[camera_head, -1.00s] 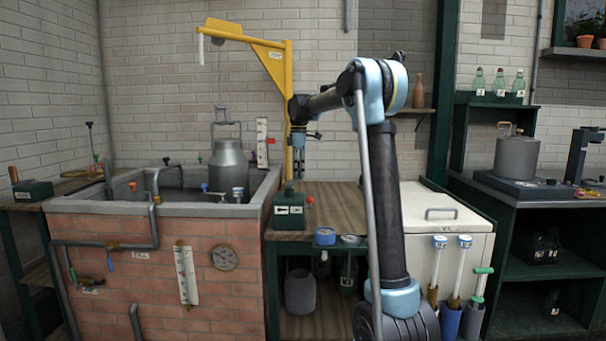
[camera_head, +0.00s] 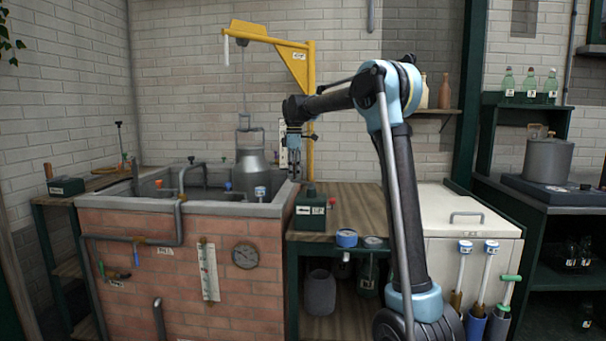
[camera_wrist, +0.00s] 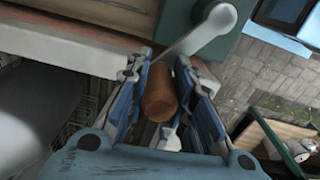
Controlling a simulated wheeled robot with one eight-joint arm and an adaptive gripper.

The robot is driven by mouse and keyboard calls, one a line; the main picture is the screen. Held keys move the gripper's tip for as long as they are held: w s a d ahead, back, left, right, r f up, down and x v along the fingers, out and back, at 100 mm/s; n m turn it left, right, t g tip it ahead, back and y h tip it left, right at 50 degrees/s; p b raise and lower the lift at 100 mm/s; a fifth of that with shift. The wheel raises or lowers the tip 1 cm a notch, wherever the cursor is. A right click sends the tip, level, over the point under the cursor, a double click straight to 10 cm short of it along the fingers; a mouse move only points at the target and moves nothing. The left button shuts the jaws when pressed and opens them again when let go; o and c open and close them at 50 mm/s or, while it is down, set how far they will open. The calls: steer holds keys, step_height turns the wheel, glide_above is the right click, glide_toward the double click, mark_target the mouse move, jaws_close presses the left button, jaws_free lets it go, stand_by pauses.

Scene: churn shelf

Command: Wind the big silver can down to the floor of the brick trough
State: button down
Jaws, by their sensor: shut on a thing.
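The big silver can (camera_head: 249,172) hangs upright by its bail from a cable of the yellow hoist (camera_head: 300,70). Its lower part is inside the brick trough (camera_head: 155,265), hidden by the rim, so its gap to the floor does not show. My gripper (camera_head: 293,178) points down over the trough's right end, right of the can. In the wrist view my gripper (camera_wrist: 162,98) is shut on a brown wooden crank handle (camera_wrist: 159,90). The handle joins a grey crank arm (camera_wrist: 207,30) on a green box (camera_wrist: 185,15). The can's pale side (camera_wrist: 30,115) seems to show at left.
A green box with an arrow label (camera_head: 311,210) stands on the wooden bench (camera_head: 350,200) beside the trough. A white chest (camera_head: 450,210) is further right.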

steer(key=shift+s+a, duration=0.25)
steer(key=shift+s, duration=0.2)
steer(key=s+d, duration=0.3)
steer(key=s, duration=0.8)
steer(key=d, duration=0.6)
steer(key=w+d, duration=0.1)
steer(key=d, duration=0.3)
steer(key=shift+w, duration=0.1)
steer(key=w+d, duration=0.3)
steer(key=w, duration=0.3)
steer(key=shift+w, duration=0.25)
steer(key=c, duration=1.9)
jaws_free()
steer(key=shift+r, duration=0.1)
